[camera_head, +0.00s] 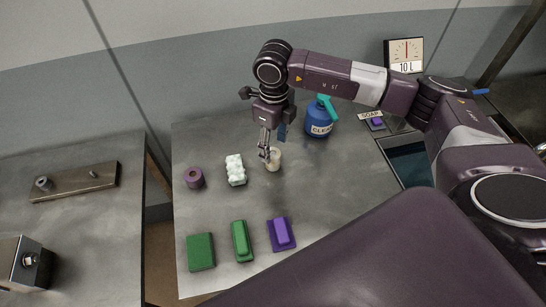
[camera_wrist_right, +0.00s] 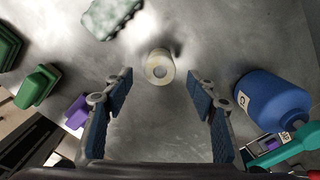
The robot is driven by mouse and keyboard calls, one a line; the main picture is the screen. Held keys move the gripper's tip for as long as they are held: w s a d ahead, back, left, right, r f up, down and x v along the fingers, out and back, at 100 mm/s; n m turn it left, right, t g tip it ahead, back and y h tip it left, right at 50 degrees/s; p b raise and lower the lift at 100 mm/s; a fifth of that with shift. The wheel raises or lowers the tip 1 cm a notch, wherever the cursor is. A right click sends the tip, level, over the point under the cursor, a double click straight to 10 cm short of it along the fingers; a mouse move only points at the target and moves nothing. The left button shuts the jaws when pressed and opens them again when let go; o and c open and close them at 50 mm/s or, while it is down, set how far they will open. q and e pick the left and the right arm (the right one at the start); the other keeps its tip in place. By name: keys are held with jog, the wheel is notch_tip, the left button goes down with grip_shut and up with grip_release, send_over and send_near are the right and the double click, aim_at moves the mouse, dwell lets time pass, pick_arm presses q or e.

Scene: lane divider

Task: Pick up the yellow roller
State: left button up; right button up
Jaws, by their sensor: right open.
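The yellow roller (camera_head: 274,160) is a short, pale cream-yellow cylinder with a hole through it. It stands upright on the grey table (camera_head: 215,212). In the right wrist view the roller (camera_wrist_right: 159,66) is seen from above, just beyond the fingertips and centred between them. My right gripper (camera_head: 266,151) points down right at the roller and partly covers its left side. In the right wrist view its blue-padded fingers (camera_wrist_right: 160,84) are wide apart with nothing between them. I cannot tell whether the fingertips reach down beside the roller. My left gripper is not in view.
A white bumpy block (camera_head: 236,170) and a purple roller (camera_head: 195,178) stand left of the yellow roller. A blue bottle (camera_head: 318,120) with a teal top stands behind right. Green blocks (camera_head: 201,251) and a purple one (camera_head: 281,234) lie nearer. A sink (camera_head: 409,160) is at right.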

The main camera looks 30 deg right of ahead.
aim_at(273, 152)
notch_tip(273, 152, down, 3)
jog(key=shift+w+f+p, duration=0.1)
jog(key=shift+f+p, duration=0.05)
jog(key=shift+p, duration=0.85)
jog(key=shift+f, duration=0.65)
jog(key=c, duration=1.3)
jog(key=shift+w+r, duration=0.1)
